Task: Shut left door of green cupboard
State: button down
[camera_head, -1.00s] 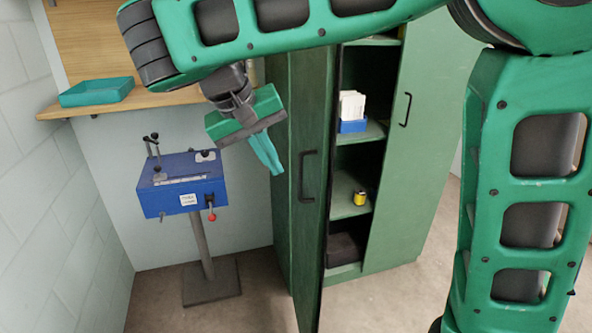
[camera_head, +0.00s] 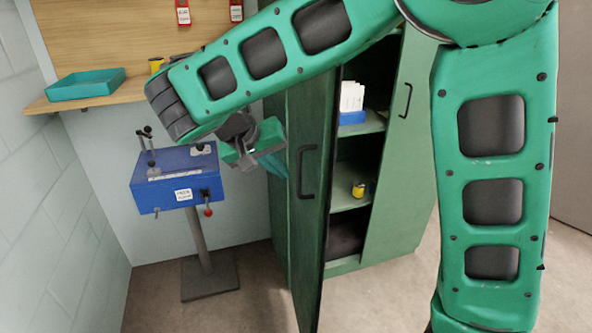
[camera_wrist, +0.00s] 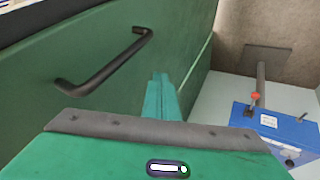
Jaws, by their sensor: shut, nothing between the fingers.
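The green cupboard (camera_head: 398,190) stands in the middle of the head view. Its left door (camera_head: 307,225) is swung open toward me and shows its outer face with a black bar handle (camera_head: 307,172). The same door (camera_wrist: 60,60) and handle (camera_wrist: 105,62) fill the left of the wrist view. My gripper (camera_head: 278,166) is shut and empty, just left of the door near handle height. In the wrist view its fingertips (camera_wrist: 160,80) point along the door face, right of the handle. I cannot tell if they touch the door.
Inside the cupboard are a blue box with white cards (camera_head: 352,104) and a small yellow item (camera_head: 358,190) on shelves. A blue box on a post (camera_head: 178,182) stands left of my gripper. A teal tray (camera_head: 86,84) rests on a wooden shelf (camera_head: 50,104).

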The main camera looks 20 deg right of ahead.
aim_at(307, 179)
jog(key=shift+s+d+f, duration=0.1)
jog(key=shift+d+f, duration=0.1)
jog(key=shift+d, duration=0.95)
jog(key=shift+d+f, duration=0.2)
jog(key=shift+d, duration=0.9)
